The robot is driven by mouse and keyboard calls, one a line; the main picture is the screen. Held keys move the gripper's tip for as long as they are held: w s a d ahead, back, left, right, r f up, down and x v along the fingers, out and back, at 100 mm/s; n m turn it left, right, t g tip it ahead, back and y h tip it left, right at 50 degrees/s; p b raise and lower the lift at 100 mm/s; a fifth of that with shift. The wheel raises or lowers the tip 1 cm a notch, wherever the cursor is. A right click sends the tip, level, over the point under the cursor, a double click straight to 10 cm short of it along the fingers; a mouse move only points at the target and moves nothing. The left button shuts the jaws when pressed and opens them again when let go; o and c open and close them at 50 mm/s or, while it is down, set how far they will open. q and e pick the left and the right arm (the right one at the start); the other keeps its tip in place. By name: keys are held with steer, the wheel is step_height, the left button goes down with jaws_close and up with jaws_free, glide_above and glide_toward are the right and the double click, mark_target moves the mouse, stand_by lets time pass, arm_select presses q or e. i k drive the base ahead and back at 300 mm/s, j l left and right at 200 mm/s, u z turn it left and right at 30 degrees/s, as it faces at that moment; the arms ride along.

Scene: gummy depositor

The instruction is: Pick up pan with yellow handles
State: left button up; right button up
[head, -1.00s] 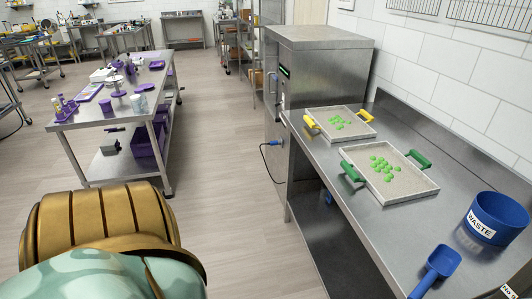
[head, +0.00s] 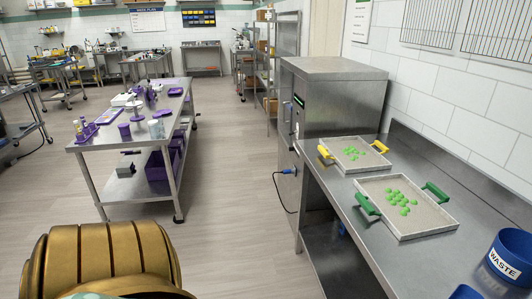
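The pan with yellow handles (head: 343,164) lies on the steel counter at the right, close to the steel machine. It is a shallow pale tray with several green gummies in it. One yellow handle (head: 325,152) is on its left side and another (head: 380,146) on its right side. Nothing covers it. Neither of my grippers shows in the head view. Only a gold and pale green part of my body is at the bottom left, well apart from the pan.
A similar pan with green handles (head: 410,232) lies nearer on the counter (head: 349,200). A blue waste bin (head: 508,262) stands at the front right. The steel machine (head: 345,108) stands behind the pans. A steel cart (head: 90,148) with purple items is at left, with clear floor (head: 228,200) between.

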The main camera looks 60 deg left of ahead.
mark_target(352, 155)
steer(key=u, duration=1.2)
steer(key=l+z, duration=0.1)
steer(key=z, duration=0.4)
steer(key=l+z, duration=0.15)
steer(key=z, duration=0.8)
steer(key=i+l+z, duration=0.1)
steer(key=z, duration=0.4)
steer(key=k+j+u, duration=0.15)
steer(key=u, duration=1.85)
steer(key=z, duration=0.3)
steer(key=i+j+z, duration=0.15)
steer(key=z, duration=0.2)
steer(key=i+j+z, duration=0.15)
steer(key=z, duration=0.2)
steer(key=j+z, duration=0.35)
steer(key=i, duration=0.05)
